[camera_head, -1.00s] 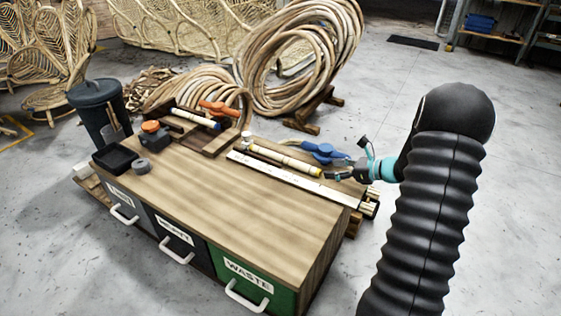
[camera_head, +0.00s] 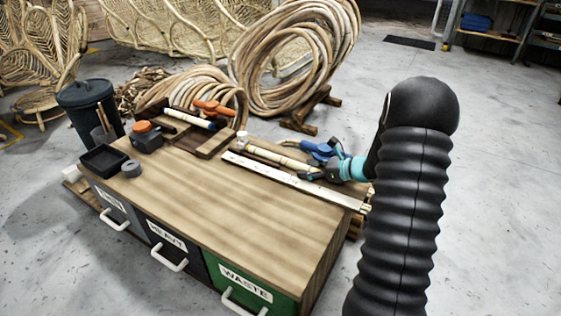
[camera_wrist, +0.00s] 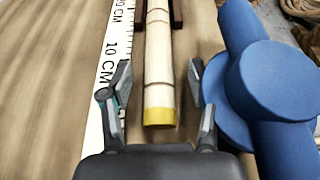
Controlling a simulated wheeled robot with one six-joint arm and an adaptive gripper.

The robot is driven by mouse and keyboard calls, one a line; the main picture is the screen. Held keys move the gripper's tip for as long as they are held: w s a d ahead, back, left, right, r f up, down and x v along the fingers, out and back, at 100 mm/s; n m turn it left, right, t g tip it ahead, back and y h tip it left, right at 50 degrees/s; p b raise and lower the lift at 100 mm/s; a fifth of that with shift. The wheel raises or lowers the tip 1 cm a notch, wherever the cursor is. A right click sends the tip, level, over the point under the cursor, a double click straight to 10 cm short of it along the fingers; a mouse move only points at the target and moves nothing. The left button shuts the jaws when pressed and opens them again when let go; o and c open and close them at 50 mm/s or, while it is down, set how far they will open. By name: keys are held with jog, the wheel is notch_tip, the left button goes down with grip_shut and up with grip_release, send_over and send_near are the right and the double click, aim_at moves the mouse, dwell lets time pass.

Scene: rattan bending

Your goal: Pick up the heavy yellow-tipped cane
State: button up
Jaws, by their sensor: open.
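The yellow-tipped cane (camera_wrist: 158,70) is a pale, jointed rod lying lengthwise in the wrist view, its yellow end nearest my gripper. In the head view the cane (camera_head: 285,157) lies along the back right of the bench, beside the white ruler, and its yellow tip is hidden by my gripper. My gripper (camera_wrist: 158,95) is open, with one finger on each side of the cane's tip end. A gap shows between each finger and the cane. In the head view my gripper (camera_head: 318,171) is at the right end of the cane.
A white ruler (camera_head: 280,178) runs left of the cane in the wrist view. A blue clamp-like tool (camera_wrist: 265,85) stands close on the right. A dark support (camera_wrist: 177,12) flanks the cane farther along. The bench top (camera_head: 215,205) is clear in front.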

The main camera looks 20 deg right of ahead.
jog(key=shift+a, duration=0.15)
grip_shut()
